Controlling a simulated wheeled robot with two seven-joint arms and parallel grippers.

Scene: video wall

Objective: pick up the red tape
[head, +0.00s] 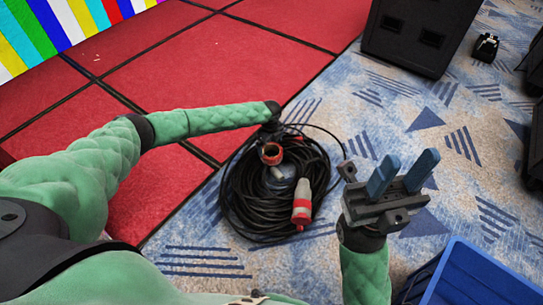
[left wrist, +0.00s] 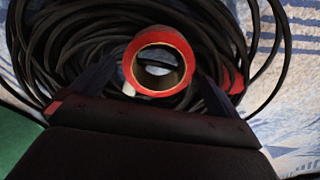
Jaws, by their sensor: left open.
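The red tape (head: 271,160) is a roll sitting over a coil of black cable on the carpet. In the left wrist view the red tape (left wrist: 161,34) shows as a ring with a dark hole. My left gripper (head: 274,128) is above and just beyond the tape in the head view, mostly hidden by its wrist. In the wrist view its dark fingers (left wrist: 152,90) are open, one on each side of the roll; contact cannot be told. My right gripper (head: 402,172) has two blue fingers apart, empty, right of the coil.
The black cable coil (head: 243,205) surrounds the tape and has a red-and-white plug (head: 302,203). A blue crate (head: 468,275) stands at the lower right. A large black box (head: 422,35) is at the back. Blue patterned carpet meets red floor panels (head: 210,65).

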